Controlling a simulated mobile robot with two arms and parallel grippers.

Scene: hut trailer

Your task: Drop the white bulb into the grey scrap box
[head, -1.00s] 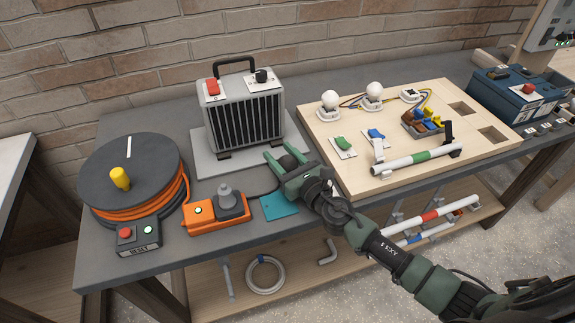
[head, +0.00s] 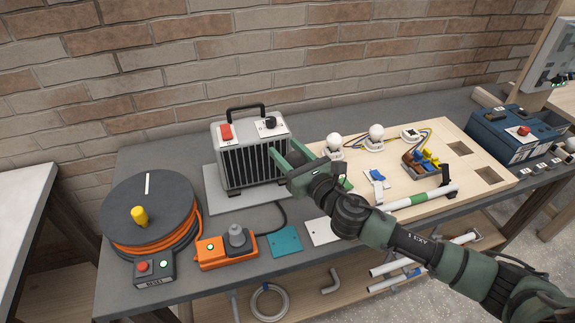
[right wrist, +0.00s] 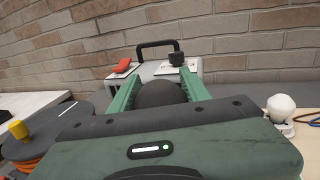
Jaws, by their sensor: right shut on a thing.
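Two white bulbs stand in white sockets on the wooden board: a left one (head: 334,141) and a right one (head: 376,132). The left one also shows at the right edge of the right wrist view (right wrist: 280,107). My right gripper (head: 284,156) is raised in front of the heater's right side, apart from both bulbs. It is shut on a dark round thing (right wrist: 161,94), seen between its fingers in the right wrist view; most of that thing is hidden. I cannot make out a grey scrap box. My left gripper is not in view.
The grey heater (head: 230,165) with a handle stands behind my gripper. A cable reel (head: 150,205), an orange pedal (head: 212,254) and a teal card (head: 286,241) are to the left. A small parts tray (head: 420,165) and a tube (head: 425,198) lie on the wooden board (head: 465,135).

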